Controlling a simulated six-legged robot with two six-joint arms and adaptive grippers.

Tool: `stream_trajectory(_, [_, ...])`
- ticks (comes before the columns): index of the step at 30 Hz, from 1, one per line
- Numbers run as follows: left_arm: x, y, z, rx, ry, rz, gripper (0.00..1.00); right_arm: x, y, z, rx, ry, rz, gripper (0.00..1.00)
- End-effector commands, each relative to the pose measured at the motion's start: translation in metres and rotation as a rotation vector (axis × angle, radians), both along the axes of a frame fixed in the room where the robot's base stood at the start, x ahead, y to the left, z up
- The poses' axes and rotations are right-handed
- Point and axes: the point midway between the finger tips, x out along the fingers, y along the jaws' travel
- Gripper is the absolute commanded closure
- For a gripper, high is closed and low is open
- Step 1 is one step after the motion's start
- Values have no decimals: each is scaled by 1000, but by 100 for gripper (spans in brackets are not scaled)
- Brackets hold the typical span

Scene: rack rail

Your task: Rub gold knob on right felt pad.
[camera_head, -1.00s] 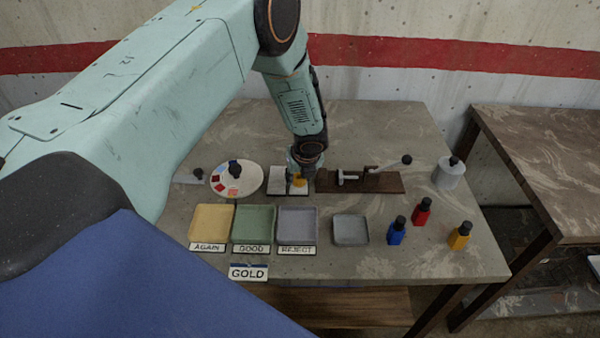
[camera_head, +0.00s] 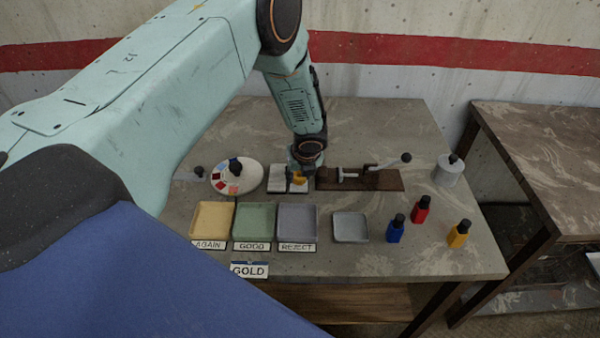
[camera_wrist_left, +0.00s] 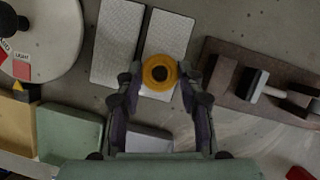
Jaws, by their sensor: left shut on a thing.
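The gold knob (camera_head: 299,179) is a yellow-gold ring with a dark centre; it also shows in the left wrist view (camera_wrist_left: 147,74). My left gripper (camera_wrist_left: 159,78) is shut on it, one finger at each side, pointing down. Two pale felt pads lie side by side. The knob is over the near part of the right felt pad (camera_wrist_left: 173,34); whether it touches cannot be told. The left felt pad (camera_wrist_left: 117,38) is bare. In the head view the arm and gripper partly hide the right pad. My right gripper is not in view.
A brown rail fixture (camera_head: 345,180) with a lever stands close right of the pads. A white colour disc (camera_head: 247,181) is to their left. Yellow (camera_head: 212,220), green (camera_head: 255,222) and mauve (camera_head: 297,221) trays and a grey tray (camera_head: 350,227) lie in front. Small bottles stand at right.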

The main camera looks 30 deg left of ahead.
Motion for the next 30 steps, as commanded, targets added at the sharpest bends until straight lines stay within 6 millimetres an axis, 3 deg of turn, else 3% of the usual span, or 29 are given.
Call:
stream_trajectory(12, [12,8,-1,0,0,1,100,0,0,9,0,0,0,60])
stream_trajectory(30, [27,17,-4,0,0,1,100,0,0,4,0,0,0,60])
